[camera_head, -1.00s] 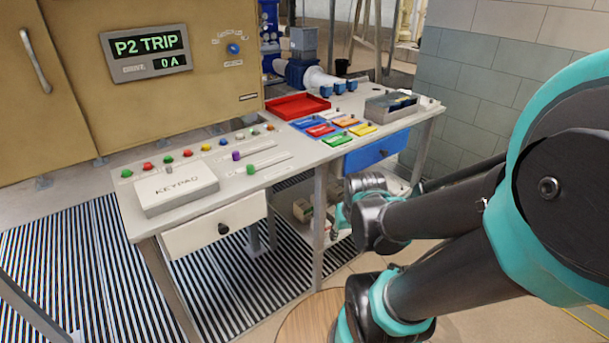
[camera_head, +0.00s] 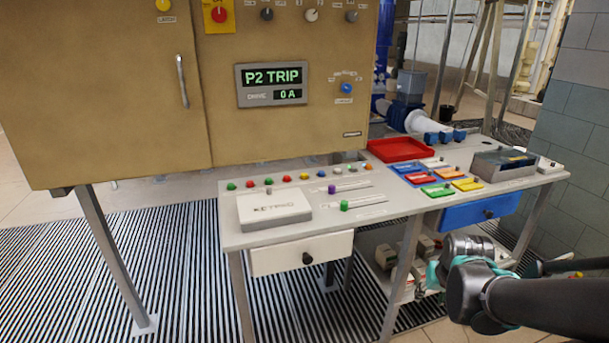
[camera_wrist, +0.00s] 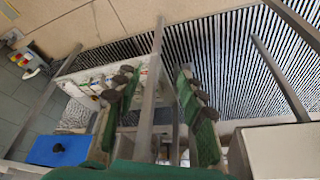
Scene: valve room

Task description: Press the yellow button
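A small yellow button (camera_head: 304,176) sits in a row of coloured buttons along the back of the grey worktop. A round yellow knob or lamp (camera_head: 163,5) also shows high on the tan cabinet. My gripper shows in the wrist view (camera_wrist: 150,105) with its two green-padded fingers spread apart and nothing between them. In the head view my arm reaches in from the lower right, its wrist end low in front of the bench, right of and below the buttons. The fingertips are not clear there. The yellow button is not visible in the wrist view.
A white drawer (camera_head: 301,254) and a blue drawer (camera_head: 480,210) hang beneath. Bench legs stand near my gripper.

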